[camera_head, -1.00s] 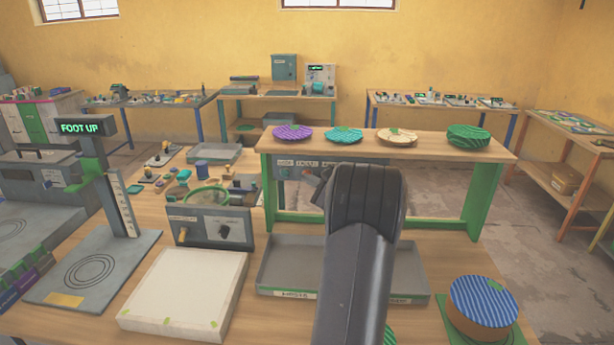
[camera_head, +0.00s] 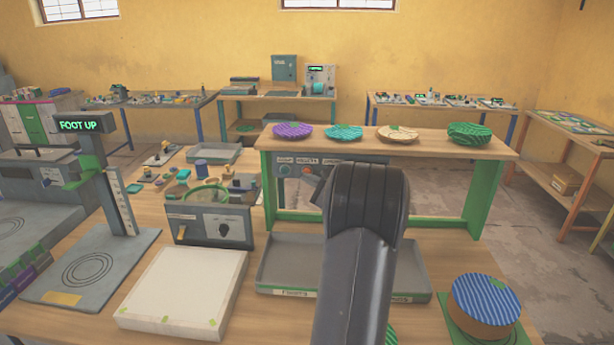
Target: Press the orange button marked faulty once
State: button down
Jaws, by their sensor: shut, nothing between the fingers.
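The orange button (camera_head: 307,171) sits on a grey panel (camera_head: 345,161) under the front shelf, below a small label that seems to read FAULTY. A paler round button (camera_head: 283,171) is to its left on the same panel. My gripper (camera_head: 321,174) shows only as a small dark piece at the left of my arm, close to the orange button on its right. It is shut and empty. My arm hides most of it and the right part of the panel. I cannot tell whether the tip touches the panel.
The wooden shelf (camera_head: 430,147) on green legs carries several coloured plates. A grey tray (camera_head: 290,265) lies below it. A white block (camera_head: 182,290), a grey control box (camera_head: 208,222) and a FOOT UP stand (camera_head: 118,195) are at left. A blue-striped plate (camera_head: 484,298) is at right.

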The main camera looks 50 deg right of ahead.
jog(key=s+a+b, duration=0.3)
jog(key=shift+s+a, duration=0.1)
jog(key=shift+a, duration=0.3)
dwell(0.3)
jog(key=shift+d, duration=0.1)
dwell(0.5)
jog(key=p, duration=0.2)
jog(key=w+d+p, duration=0.1)
jog(key=p, duration=0.1)
jog(key=shift+w+d+r, duration=0.25)
jog(key=shift+p, duration=0.8)
